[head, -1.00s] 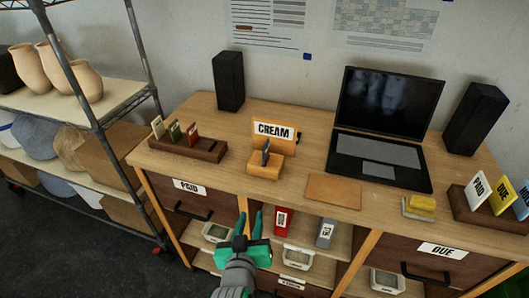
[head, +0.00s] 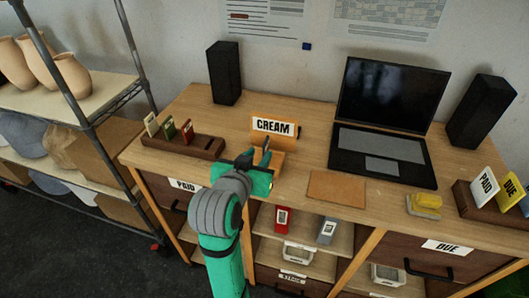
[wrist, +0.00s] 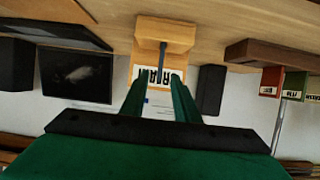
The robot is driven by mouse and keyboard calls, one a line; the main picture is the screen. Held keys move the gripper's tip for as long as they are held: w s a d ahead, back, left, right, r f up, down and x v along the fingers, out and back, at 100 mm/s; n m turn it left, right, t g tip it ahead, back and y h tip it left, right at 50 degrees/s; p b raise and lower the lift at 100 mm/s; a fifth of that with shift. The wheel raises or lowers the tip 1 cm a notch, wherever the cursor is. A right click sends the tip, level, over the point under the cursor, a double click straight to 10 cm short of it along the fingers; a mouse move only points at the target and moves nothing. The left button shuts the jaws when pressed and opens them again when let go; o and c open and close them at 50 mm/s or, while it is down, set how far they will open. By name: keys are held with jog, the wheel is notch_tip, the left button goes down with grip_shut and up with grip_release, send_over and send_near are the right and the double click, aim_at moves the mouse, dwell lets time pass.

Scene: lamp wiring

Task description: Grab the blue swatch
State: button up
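The blue swatch (wrist: 162,54) stands upright, seen edge-on, in the wooden stand (wrist: 172,32) with the CREAM label (head: 273,127). My gripper (wrist: 155,80) is open, its two green fingers apart. In the wrist view the swatch shows just beyond the gap between the fingertips, and I see no contact. In the head view my gripper (head: 258,163) is in front of the stand and hides much of its lower part and of the swatch.
A dark rack (head: 190,145) with several swatches stands left of the stand. A laptop (head: 385,155) is to the right, with a brown flat sheet (head: 337,187) in front of it. A yellow sponge-like block (head: 427,201) lies further right. Speakers stand at the back.

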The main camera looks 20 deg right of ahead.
aim_at(263, 150)
jog(key=shift+x, duration=3.95)
jog(key=shift+s+d, duration=0.1)
jog(key=shift+c, duration=0.3)
grip_shut()
